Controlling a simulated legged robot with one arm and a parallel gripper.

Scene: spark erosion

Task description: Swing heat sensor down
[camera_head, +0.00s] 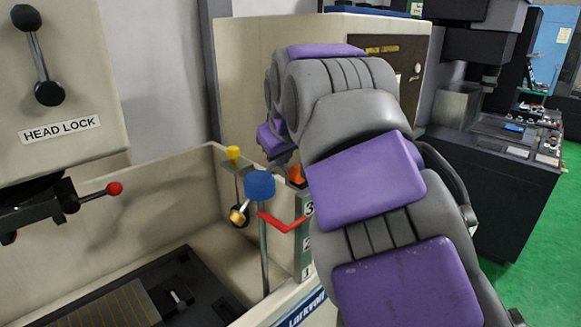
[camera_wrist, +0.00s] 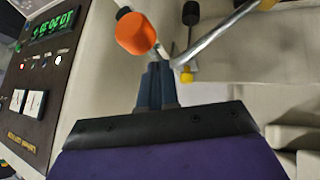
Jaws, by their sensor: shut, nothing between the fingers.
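No part carries a readable heat sensor label, so I cannot tell for certain which one it is. In the head view a brass-coloured cylinder (camera_head: 238,216) sits by the tank's back wall, near a yellow knob (camera_head: 233,153) and a blue-capped rod (camera_head: 259,186). An orange knob (camera_head: 297,175) stands beside my arm, partly hidden by it. In the wrist view my gripper (camera_wrist: 157,68) is shut and empty. Its tips are just below the orange knob (camera_wrist: 137,33) in the picture; contact is unclear. A metal rod (camera_wrist: 215,34) slants up to the right of the fingers.
The pale tank wall (camera_head: 180,172) surrounds the work area. A red pointer (camera_head: 283,222) is beside a numbered scale (camera_head: 304,243). A red-knobbed lever (camera_head: 114,188) projects at left. A control panel (camera_wrist: 48,75) with a green display is at left in the wrist view.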

